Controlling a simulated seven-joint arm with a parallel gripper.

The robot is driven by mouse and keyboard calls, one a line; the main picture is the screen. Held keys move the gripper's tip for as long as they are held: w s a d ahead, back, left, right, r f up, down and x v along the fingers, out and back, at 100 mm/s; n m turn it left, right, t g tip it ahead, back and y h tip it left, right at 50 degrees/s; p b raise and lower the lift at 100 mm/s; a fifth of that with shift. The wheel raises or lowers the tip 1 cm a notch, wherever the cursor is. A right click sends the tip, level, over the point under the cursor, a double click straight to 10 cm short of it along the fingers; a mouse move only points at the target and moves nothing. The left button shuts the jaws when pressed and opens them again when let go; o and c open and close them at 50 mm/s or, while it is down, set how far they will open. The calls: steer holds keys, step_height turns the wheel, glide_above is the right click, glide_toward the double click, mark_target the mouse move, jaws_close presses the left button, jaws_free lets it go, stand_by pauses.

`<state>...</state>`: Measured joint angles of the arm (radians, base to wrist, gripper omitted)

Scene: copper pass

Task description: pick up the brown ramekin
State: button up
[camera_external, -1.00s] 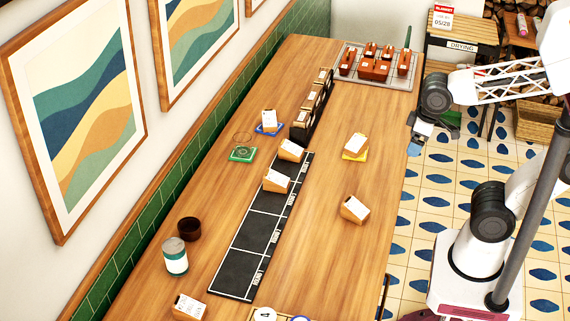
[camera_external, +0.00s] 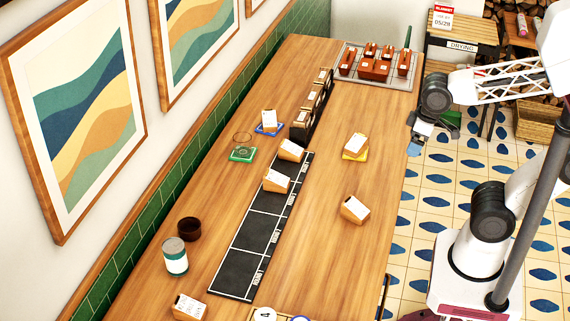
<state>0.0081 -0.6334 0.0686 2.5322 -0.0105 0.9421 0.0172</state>
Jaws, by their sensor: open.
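The brown ramekin (camera_external: 189,229) is a small dark brown round cup. It stands upright on the wooden table (camera_external: 330,255) near the wall side at lower left, just behind a white and green can. My gripper (camera_external: 414,147) is off the table's right edge, over the tiled floor, far to the right of the ramekin. It is open and small in the picture, and I see nothing between its fingers.
The can (camera_external: 175,257) stands close in front of the ramekin. A black gridded mat (camera_external: 236,272) runs along the table with card-bearing wooden blocks (camera_external: 277,181) on it. More blocks (camera_external: 354,209) stand to its right. A tray (camera_external: 345,80) of brown containers sits at the far end.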

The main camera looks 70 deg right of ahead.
steer(key=shift+o, duration=0.7)
steer(key=shift+w, duration=0.1)
